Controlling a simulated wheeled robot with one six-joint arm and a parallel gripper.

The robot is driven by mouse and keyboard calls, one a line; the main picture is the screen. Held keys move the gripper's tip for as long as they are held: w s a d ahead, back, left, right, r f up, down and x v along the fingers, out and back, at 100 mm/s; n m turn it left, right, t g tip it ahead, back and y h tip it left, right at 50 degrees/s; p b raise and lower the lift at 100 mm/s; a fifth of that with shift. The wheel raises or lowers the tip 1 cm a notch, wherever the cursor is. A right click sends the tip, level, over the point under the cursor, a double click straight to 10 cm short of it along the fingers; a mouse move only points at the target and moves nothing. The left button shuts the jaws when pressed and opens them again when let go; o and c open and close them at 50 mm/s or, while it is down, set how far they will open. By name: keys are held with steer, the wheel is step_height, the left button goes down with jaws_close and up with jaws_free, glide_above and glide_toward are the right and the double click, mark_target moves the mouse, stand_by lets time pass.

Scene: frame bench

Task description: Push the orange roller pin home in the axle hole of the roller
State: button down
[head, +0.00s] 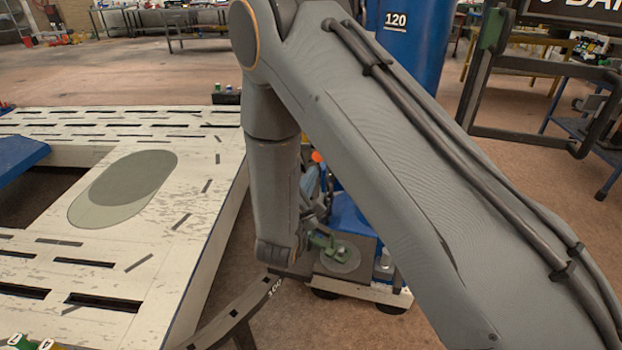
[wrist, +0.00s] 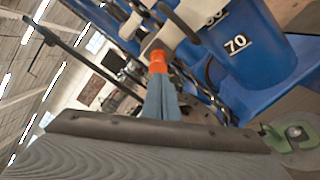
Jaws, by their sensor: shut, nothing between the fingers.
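My gripper (wrist: 160,78) is shut, its blue-grey fingers close together in the wrist view. An orange piece (wrist: 158,61) shows right at the fingertips. I cannot tell whether it is the roller pin or part of the fingers, nor whether it touches anything. Pale blocks (wrist: 185,22) stand just beyond it, and I cannot make out the roller or its axle hole for certain. In the head view my gripper (head: 312,172) is mostly hidden behind my arm, with the orange spot (head: 317,156) at its upper end.
A blue drum marked 70 (wrist: 240,50) is close on the right in the wrist view. In the head view a blue drum marked 120 (head: 408,40) stands behind my arm. A slotted pale bench (head: 130,260) fills the left. A green clamp-like part (head: 325,243) sits low beside my arm.

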steer(key=b+x, duration=0.2)
steer(key=x, duration=0.3)
steer(key=shift+w+d, duration=0.1)
steer(key=shift+w, duration=0.25)
steer(key=shift+b+x, duration=0.3)
steer(key=shift+x, duration=0.55)
stand_by(0.6)
